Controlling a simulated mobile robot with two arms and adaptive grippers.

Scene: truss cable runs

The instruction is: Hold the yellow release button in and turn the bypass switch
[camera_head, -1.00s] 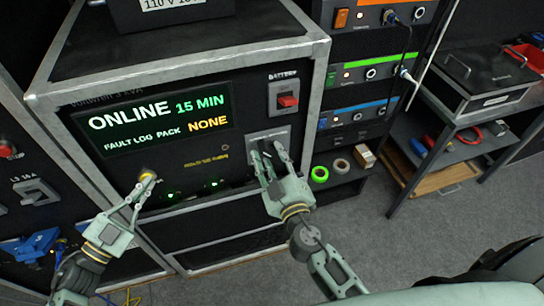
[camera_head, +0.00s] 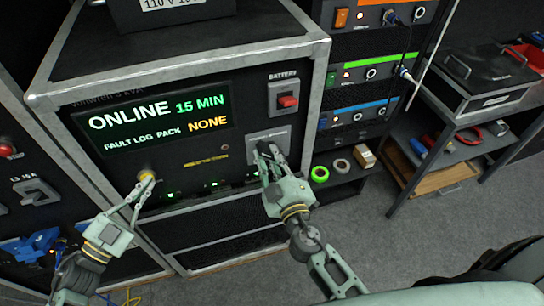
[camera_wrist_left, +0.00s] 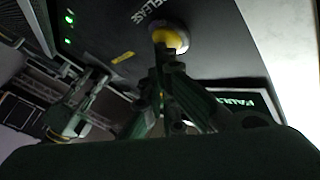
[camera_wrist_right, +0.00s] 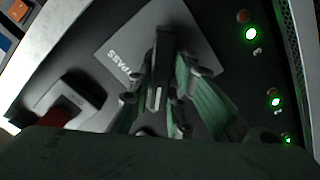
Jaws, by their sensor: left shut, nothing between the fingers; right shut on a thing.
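The yellow release button (camera_head: 147,177) is at the lower left of the black front panel. My left gripper (camera_head: 141,186) is shut and empty, its fingertips at the button. In the left wrist view the fingertips (camera_wrist_left: 162,60) meet the yellow button (camera_wrist_left: 172,40) and cover part of it. The bypass switch plate (camera_head: 270,136) is grey, on the right of the panel below the battery switch. My right gripper (camera_head: 265,150) is in front of it. In the right wrist view its fingers (camera_wrist_right: 163,65) are shut on the dark bypass switch handle (camera_wrist_right: 155,98), on the grey plate (camera_wrist_right: 120,58).
The display (camera_head: 155,121) reads ONLINE 15 MIN, FAULT LOG PACK NONE. The red battery switch (camera_head: 288,101) sits just above the bypass plate. Small green lights (camera_head: 213,184) run along the panel's bottom. A rack (camera_head: 365,75) with cables stands to the right.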

